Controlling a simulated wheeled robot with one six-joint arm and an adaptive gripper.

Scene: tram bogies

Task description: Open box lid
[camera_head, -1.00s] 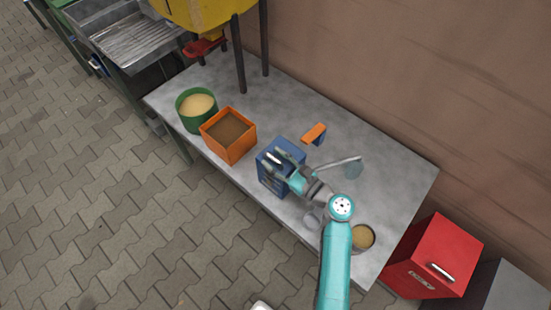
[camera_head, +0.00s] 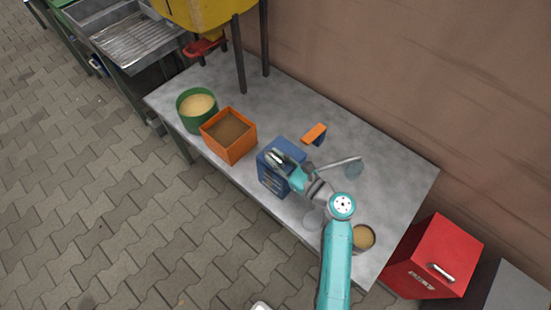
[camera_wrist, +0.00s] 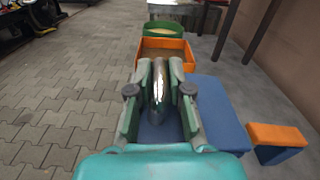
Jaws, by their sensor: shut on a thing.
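The blue box (camera_head: 272,180) stands near the front edge of the grey table. Its blue top also shows in the wrist view (camera_wrist: 217,108). A shiny metal handle (camera_wrist: 159,95) lies between my fingers, above the box top. My gripper (camera_head: 277,157) is over the box and shut on this handle, with one finger on each side of it, as the wrist view (camera_wrist: 160,66) shows. My fingers hide part of the box top. I see no gap under the lid.
An orange bin (camera_head: 232,144) with brown fill and a green round bin (camera_head: 188,115) stand left of the box. An orange-and-blue block (camera_head: 314,133) lies behind it. A round container (camera_head: 363,237) is at right. A red box (camera_head: 436,258) stands beyond the table's right end.

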